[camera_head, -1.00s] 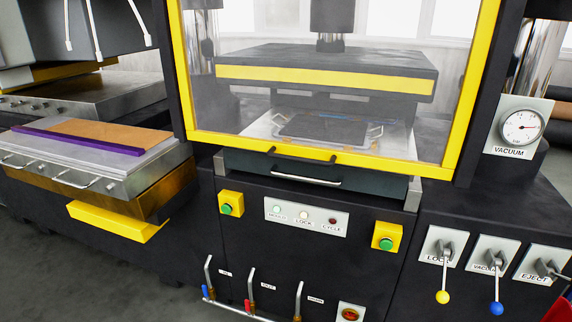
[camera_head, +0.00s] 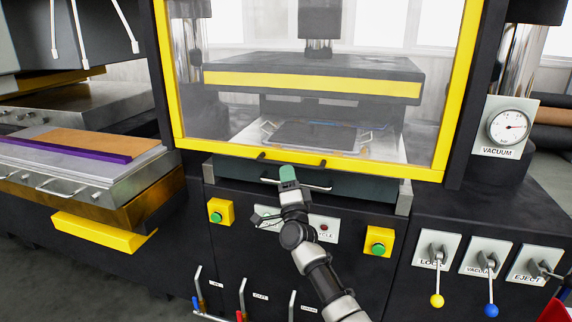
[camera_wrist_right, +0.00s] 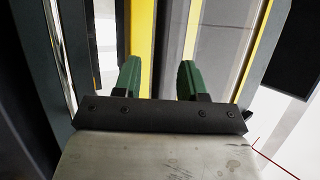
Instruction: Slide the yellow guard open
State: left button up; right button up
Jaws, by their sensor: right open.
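The yellow guard (camera_head: 385,169) is a yellow frame around a clear panel. It is down across the front of the press opening. My right gripper (camera_head: 302,177) has green fingers and is just in front of and below this handle. In the right wrist view the fingers (camera_wrist_right: 159,80) are apart with nothing clearly between them. Yellow strips show beyond the fingers there. Whether the fingers touch the handle cannot be told. My left gripper is not in view.
A drawer front with a silver handle is just below the guard, partly behind my gripper. Green buttons on yellow boxes (camera_head: 221,211) flank the panel. Levers (camera_head: 436,270) and a vacuum gauge (camera_head: 508,127) are at right. A metal side table (camera_head: 100,190) is at left.

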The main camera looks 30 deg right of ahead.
jog(key=shift+x, duration=2.15)
grip_shut()
